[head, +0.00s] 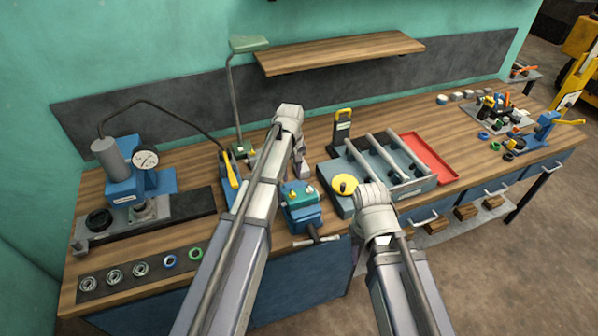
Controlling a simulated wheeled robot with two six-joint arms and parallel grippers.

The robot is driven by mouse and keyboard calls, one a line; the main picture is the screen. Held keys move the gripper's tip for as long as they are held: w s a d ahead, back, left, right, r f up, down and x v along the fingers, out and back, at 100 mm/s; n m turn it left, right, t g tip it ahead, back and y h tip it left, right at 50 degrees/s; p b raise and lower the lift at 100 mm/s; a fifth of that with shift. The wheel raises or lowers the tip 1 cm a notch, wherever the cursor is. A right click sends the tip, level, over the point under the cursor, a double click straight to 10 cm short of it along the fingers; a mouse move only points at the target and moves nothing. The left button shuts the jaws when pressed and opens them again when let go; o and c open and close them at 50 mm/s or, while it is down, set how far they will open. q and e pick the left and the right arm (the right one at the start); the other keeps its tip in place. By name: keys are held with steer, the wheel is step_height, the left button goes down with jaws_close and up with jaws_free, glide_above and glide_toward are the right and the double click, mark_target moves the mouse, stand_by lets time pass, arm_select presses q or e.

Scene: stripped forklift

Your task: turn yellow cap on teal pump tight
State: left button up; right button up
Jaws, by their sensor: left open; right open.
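A teal block (297,192), which looks like the pump, sits at the top of a blue vise (304,217). It carries small yellow spots, one of them a cap-like yellow piece (309,190); how tightly it sits cannot be seen. My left gripper (303,172) is open, pointing down just behind the teal block, apart from it as far as I can tell. The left arm partly covers this area. My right wrist is to the right of the vise, in front of the grey-blue tray; the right gripper's fingers are hidden.
A gauge press (130,180) stands at left. Rings lie on a dark mat (185,252) at front left. A shelf (340,52) hangs above.

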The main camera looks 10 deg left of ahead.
mark_target(292, 192)
arm_select(q)
steer(key=shift+w, duration=0.1)
steer(key=shift+d, duration=0.1)
steer(key=shift+s+f+b, duration=0.2)
steer(key=shift+f+b, duration=0.05)
steer(key=shift+b, duration=0.2)
step_height(292, 192, down, 7)
steer(key=b, duration=0.7)
steer(key=shift+f, duration=0.15)
jaws_close()
